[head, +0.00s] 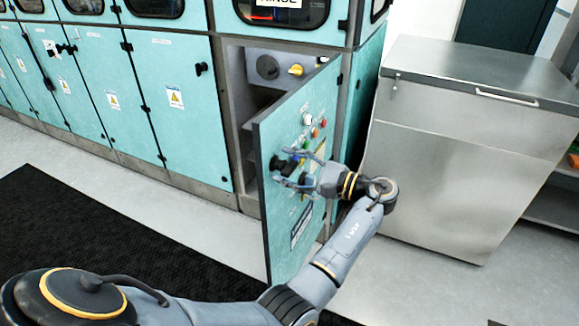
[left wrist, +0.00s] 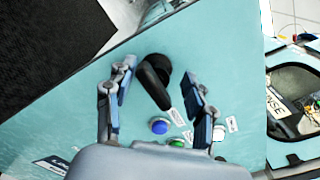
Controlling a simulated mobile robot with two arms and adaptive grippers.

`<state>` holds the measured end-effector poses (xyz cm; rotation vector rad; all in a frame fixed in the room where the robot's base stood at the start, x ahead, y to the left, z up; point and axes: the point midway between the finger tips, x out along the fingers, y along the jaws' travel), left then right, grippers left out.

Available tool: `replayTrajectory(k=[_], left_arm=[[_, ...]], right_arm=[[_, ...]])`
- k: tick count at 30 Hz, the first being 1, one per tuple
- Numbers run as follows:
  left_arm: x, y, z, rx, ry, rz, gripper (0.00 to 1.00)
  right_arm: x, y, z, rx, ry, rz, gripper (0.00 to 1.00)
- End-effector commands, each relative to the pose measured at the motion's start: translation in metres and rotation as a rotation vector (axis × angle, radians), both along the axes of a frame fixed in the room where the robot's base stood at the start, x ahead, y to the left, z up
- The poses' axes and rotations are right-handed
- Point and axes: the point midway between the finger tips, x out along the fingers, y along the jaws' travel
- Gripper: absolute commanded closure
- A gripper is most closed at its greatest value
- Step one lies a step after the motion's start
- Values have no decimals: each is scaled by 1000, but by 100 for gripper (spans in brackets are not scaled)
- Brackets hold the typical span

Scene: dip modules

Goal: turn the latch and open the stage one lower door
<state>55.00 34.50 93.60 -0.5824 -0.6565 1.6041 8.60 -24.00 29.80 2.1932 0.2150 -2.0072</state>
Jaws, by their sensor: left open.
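A teal lower door (head: 268,215) with buttons and labels stands swung out from its cabinet, partly open. Its black latch handle (head: 277,163) is near the free edge. In the left wrist view the latch (left wrist: 155,82) slants across the door face (left wrist: 80,115). My left gripper (head: 288,172) is open at the door's outer face, with one finger on each side of the latch. In the left wrist view the gripper (left wrist: 158,75) shows gaps between the fingers and the latch; contact cannot be told. My right gripper is not in view.
The cabinet opening (head: 255,105) shows a grey panel with a yellow knob (head: 296,69). Closed teal doors (head: 170,105) run to the left. A steel cabinet (head: 440,160) stands close on the right. A black mat (head: 70,235) and clear floor lie in front.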

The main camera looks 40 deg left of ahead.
Motion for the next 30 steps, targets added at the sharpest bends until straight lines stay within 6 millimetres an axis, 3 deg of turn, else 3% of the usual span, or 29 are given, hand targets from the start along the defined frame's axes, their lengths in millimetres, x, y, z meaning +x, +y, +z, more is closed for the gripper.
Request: replayTrajectory(k=[6, 8, 9, 11, 13, 18, 26, 30], left_arm=[[2, 0, 48, 14, -18, -3, 47], [2, -1, 61, 15, -18, -6, 36], [2, -1, 69, 15, -19, -6, 36], [2, -1, 78, 15, -18, -6, 48], [2, -1, 87, 13, -15, -4, 48], [2, 0, 98, 11, -10, -4, 48], [1, 0, 99, 9, -7, -2, 48], [2, 0, 98, 9, -6, -4, 73]], right_arm=[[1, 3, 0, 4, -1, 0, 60], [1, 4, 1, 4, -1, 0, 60], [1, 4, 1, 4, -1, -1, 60], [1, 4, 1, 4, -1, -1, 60], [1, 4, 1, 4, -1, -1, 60], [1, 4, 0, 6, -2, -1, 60], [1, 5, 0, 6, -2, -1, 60], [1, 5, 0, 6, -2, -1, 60]])
